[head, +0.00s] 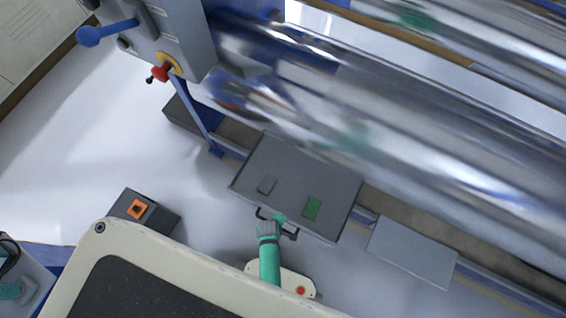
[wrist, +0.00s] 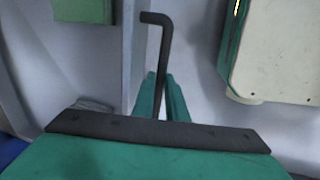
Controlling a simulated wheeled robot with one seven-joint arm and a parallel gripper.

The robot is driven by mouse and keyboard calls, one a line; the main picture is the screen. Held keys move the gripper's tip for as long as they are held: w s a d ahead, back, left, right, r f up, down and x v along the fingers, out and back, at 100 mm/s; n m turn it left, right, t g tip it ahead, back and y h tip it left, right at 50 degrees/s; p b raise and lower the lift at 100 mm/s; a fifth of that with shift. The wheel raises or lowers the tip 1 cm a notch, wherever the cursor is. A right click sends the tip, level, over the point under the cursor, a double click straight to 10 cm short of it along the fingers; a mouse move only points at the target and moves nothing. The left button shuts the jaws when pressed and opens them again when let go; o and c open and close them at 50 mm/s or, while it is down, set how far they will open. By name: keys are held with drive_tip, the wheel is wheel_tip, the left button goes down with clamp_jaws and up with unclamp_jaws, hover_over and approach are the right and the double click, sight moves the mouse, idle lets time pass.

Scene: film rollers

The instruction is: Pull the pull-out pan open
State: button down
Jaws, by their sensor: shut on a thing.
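The pull-out pan (head: 290,185) is a flat dark grey tray beneath the big shiny rollers. The fingertips hide part of the handle.
The rollers (head: 400,150) hang over the pan's back part. A grey plate (head: 412,251) lies to the pan's right. White floor (head: 225,235) is open in front of the pan's left side.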

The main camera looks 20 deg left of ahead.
drive_tip(key=shift+s+a, duration=0.2)
drive_tip(key=shift+s, duration=2.05)
drive_tip(key=c, duration=1.8)
unclamp_jaws()
drive_tip(key=shift+o, duration=0.2)
drive_tip(key=shift+w, duration=0.1)
wheel_tip(320, 180, up, 11)
drive_tip(key=s, duration=0.2)
drive_tip(key=shift+a+f, duration=0.15)
drive_tip(key=shift+f, duration=0.05)
